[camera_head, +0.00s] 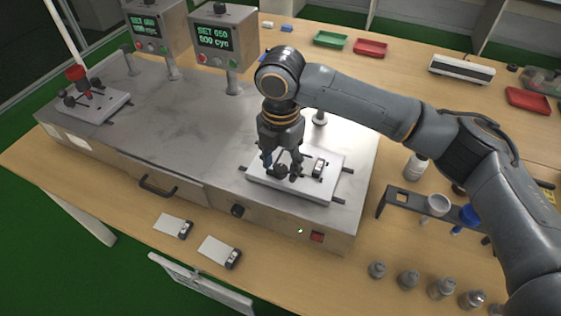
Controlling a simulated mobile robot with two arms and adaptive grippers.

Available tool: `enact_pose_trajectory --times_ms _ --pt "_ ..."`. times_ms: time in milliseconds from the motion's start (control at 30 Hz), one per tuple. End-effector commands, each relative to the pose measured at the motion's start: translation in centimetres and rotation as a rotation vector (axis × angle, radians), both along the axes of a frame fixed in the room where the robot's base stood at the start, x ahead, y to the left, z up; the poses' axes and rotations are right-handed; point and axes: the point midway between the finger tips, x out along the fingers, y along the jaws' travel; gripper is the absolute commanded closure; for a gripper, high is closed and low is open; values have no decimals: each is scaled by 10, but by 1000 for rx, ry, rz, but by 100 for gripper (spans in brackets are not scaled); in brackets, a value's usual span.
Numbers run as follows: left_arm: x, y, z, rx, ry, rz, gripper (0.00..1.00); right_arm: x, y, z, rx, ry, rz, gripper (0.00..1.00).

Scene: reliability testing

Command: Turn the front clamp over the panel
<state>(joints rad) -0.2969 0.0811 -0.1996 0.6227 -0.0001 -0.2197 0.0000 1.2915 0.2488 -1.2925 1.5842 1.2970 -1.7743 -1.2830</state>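The right station's light fixture plate (316,187) sits on top of the grey metal test machine (190,122). My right gripper (281,172) points down over the left-front part of this plate, with its fingers around or beside a dark round clamp knob (280,171). I cannot tell whether the fingers touch it. A small silver and black piece (319,167) lies on the plate to the right of the fingers. The panel under the clamp is mostly hidden by the gripper. My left gripper is not in view.
Two control boxes (224,37) stand behind the machine. Two small panels (219,252) lie on the front table. A rack (415,206) and several metal weights (409,279) stand at right. Green (330,39) and red trays lie behind.

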Motion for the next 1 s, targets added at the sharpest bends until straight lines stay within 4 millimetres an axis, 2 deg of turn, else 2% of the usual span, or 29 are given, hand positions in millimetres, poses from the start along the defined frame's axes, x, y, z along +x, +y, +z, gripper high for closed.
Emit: enact_pose_trajectory --times_ms 33,233,567,767,1000 --pt "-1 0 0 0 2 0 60 0 0 0 0 0 0 60" --pt "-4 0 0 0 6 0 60 0 0 0 0 0 0 100" --pt "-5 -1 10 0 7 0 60 -1 0 3 -1 2 -35 100" --pt "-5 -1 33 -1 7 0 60 -1 0 6 -2 5 -139 100" --pt "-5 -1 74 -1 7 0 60 -2 0 8 -2 6 -346 100"
